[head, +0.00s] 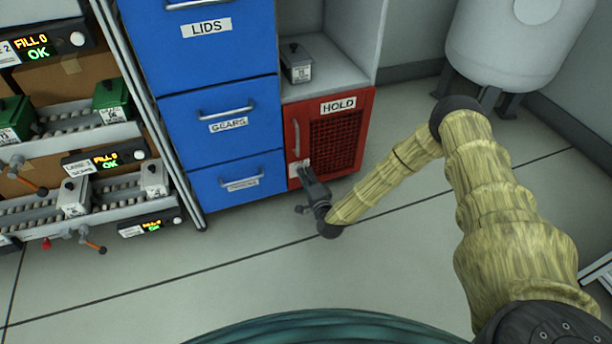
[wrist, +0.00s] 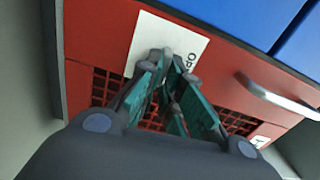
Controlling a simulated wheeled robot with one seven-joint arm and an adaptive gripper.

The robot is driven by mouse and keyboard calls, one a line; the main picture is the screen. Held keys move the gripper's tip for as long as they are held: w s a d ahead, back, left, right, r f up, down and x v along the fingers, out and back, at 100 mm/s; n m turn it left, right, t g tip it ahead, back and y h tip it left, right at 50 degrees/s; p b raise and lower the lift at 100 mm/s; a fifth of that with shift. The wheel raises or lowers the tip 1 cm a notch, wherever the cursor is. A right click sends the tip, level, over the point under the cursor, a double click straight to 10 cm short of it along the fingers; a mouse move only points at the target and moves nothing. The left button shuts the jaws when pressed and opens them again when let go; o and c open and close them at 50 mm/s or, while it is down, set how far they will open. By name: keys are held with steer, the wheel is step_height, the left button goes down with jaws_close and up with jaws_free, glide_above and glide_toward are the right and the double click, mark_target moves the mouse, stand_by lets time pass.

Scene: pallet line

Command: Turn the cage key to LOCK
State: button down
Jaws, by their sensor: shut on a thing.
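The red HOLD cage door (head: 330,135) is closed, low in the cabinet. It also shows in the wrist view (wrist: 90,35). A white key plate (head: 296,169) sits at its lower left; in the wrist view the plate (wrist: 185,42) shows the letters "OP", the rest covered. My gripper (head: 306,177) reaches the plate, and in the wrist view its teal-padded fingers (wrist: 168,70) are closed together in front of it. They are shut on the small grey cage key (wrist: 172,82), mostly hidden between the pads. Its exact angle and the LOCK mark cannot be made out.
Blue drawers (head: 222,120) stand left of the cage. The door's handle (head: 296,138) is above the plate and shows near my fingers in the wrist view (wrist: 275,95). A grey box (head: 296,62) sits on the shelf above. The floor (head: 250,235) in front is clear.

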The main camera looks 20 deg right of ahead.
steer(key=shift+f+m, duration=0.1)
steer(key=shift+m, duration=0.4)
steer(key=c, duration=1.6)
jaws_free()
steer(key=s, duration=1.2)
steer(key=shift+d, duration=0.15)
